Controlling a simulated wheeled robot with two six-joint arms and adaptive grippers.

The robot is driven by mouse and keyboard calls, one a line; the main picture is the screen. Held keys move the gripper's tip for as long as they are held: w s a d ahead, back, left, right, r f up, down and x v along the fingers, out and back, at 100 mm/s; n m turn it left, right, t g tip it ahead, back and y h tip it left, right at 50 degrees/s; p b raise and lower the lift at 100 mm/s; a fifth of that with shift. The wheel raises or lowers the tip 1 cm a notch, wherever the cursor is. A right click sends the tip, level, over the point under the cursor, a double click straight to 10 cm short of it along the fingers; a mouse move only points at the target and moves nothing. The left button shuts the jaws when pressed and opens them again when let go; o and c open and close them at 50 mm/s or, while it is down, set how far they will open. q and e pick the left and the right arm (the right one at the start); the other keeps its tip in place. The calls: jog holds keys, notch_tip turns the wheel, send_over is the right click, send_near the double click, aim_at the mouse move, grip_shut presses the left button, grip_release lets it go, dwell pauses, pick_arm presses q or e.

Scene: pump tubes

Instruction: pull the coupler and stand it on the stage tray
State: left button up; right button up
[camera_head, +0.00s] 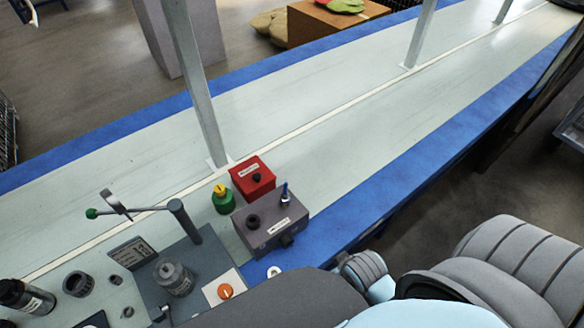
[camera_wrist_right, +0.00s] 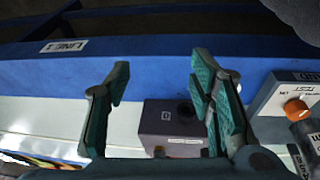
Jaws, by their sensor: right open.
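I cannot tell for sure which part is the coupler. A grey ribbed cylinder (camera_head: 175,277) stands upright on the grey plate (camera_head: 200,262) in the head view and may be it. A dark cylinder at the right edge of the right wrist view (camera_wrist_right: 302,138) may be the same part. A dark tray-like corner (camera_head: 92,320) shows at the bottom edge of the head view; I cannot tell if it is the stage tray. My right gripper (camera_wrist_right: 160,72) is open and empty, with the grey-purple box (camera_wrist_right: 165,122) seen between its fingers. My left gripper is out of view.
A red box (camera_head: 253,178), a green knob (camera_head: 223,200) and the grey-purple box (camera_head: 271,224) stand near the plate. A post (camera_head: 185,221) with a green-ended lever rises behind. An orange-knob panel (camera_head: 225,289), dark ring (camera_head: 78,284) and black bottle (camera_head: 25,297) are close. The long bench is clear beyond.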

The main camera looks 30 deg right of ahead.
notch_tip(320, 180, up, 7)
jog(key=w+n, duration=0.1)
jog(key=w, duration=0.2)
jog(key=n+g+y, duration=0.2)
jog(key=n, duration=0.7)
send_near(285, 196)
jog(key=f+b, duration=0.1)
jog(key=f, duration=0.2)
jog(key=f+b, duration=0.2)
jog(key=f, duration=0.2)
jog(key=w+a+f+b, duration=0.1)
jog(key=f+b, duration=0.1)
jog(key=f, duration=0.1)
jog(key=shift+f, duration=0.3)
jog(key=shift+r, duration=0.1)
grip_shut()
jog(key=c, duration=0.8)
grip_release()
grip_shut()
